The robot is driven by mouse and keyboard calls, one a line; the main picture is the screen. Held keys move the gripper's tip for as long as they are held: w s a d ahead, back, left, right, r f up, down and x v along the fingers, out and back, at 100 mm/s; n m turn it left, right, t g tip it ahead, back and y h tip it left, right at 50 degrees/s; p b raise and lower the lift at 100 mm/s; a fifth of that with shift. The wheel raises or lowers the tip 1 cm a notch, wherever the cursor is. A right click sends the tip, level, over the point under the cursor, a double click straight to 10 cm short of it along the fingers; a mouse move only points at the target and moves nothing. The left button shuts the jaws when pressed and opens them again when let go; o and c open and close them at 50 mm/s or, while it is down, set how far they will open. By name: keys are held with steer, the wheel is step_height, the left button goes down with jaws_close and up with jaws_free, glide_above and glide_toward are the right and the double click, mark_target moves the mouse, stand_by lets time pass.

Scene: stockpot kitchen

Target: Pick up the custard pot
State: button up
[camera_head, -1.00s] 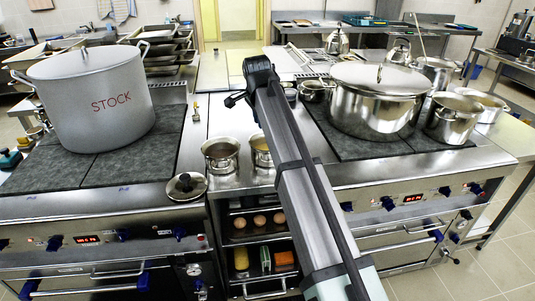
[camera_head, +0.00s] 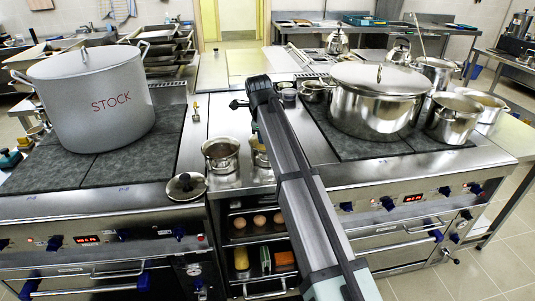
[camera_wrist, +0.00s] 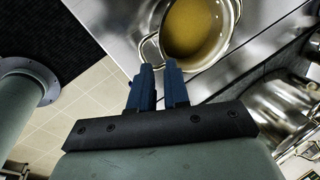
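The custard pot (camera_wrist: 232,22), a small steel pot with yellow contents and loop handles, shows at the top of the wrist view. In the head view the custard pot (camera_head: 258,152) stands on the steel counter between the two stoves, partly hidden by my arm. My gripper (camera_wrist: 159,64) has two blue fingers with a narrow gap between them and nothing held. Its fingertips point at the pot's near handle (camera_wrist: 149,50) and appear close to it in the picture. I cannot tell whether they touch. The fingers are hidden in the head view.
A similar small pot (camera_head: 221,155) stands just left of the custard pot. A lid (camera_head: 186,187) lies at the left stove's front edge. The large STOCK pot (camera_head: 92,98) is on the left stove; a big lidded pot (camera_head: 372,112) and a smaller pot (camera_head: 452,120) are on the right.

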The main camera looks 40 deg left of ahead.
steer(key=x, duration=0.7)
steer(key=shift+w+f, duration=0.25)
steer(key=shift+a, duration=0.1)
jaws_close()
stand_by(1.3)
